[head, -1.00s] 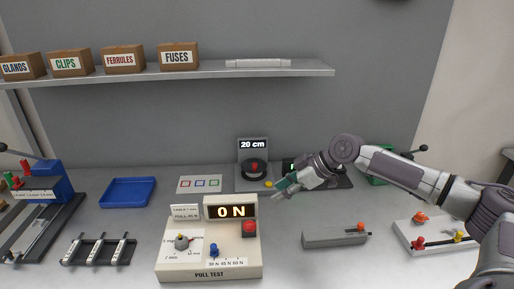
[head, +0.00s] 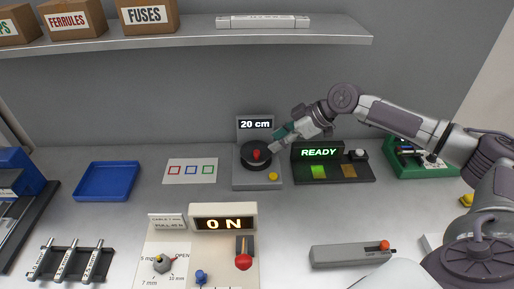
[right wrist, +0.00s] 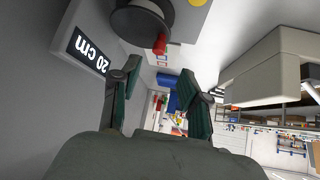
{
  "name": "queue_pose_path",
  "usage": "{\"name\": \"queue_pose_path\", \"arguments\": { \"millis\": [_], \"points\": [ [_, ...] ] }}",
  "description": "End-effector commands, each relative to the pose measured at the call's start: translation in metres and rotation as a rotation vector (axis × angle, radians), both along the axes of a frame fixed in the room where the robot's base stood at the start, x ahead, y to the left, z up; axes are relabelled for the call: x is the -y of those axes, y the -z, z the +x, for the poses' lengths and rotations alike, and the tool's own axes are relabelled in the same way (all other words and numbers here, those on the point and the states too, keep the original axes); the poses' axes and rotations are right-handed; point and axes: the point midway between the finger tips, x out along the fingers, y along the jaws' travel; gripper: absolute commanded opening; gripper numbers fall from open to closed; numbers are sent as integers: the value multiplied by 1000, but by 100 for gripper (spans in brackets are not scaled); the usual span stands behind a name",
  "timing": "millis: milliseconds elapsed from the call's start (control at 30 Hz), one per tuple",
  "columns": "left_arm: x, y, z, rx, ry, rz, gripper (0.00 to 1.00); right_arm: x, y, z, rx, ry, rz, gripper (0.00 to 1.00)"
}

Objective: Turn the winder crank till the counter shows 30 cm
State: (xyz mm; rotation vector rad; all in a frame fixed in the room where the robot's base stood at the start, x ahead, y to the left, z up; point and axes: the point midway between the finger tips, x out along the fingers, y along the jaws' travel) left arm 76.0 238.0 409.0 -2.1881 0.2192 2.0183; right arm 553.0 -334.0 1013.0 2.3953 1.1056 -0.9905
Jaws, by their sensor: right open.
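The winder (head: 256,180) stands at the back of the bench, with a black round drum and a red crank knob (head: 256,154) on top. Its counter (head: 256,125) reads 20 cm. In the right wrist view the red knob (right wrist: 160,44) is beyond the fingertips and the counter (right wrist: 88,50) is at upper left. My right gripper (head: 273,146) is open and empty, just right of the knob and apart from it; its two green-padded fingers show in the right wrist view (right wrist: 160,85). My left gripper is not in view.
A yellow button (head: 272,176) is on the winder's front right. A READY station (head: 330,165) stands close on the right. A pull tester (head: 222,222) stands in front, a blue tray (head: 107,182) to the left. A shelf (head: 200,38) with boxes hangs above.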

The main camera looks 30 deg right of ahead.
Motion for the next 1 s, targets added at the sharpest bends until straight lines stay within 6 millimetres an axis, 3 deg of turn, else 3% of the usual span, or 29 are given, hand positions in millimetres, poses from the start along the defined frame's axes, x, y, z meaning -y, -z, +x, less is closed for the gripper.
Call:
{"name": "queue_pose_path", "arguments": {
  "millis": [100,400,833,867,1000],
  "points": [
    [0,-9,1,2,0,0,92,-17,16,13,-1,-3,3,45],
    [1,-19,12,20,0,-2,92,-42,52,35,0,0,2,45],
    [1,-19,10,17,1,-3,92,-47,62,40,1,1,0,45],
    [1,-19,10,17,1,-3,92,-47,62,40,1,1,0,43],
    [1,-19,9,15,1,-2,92,-47,62,40,1,1,0,20]
  ]
}}
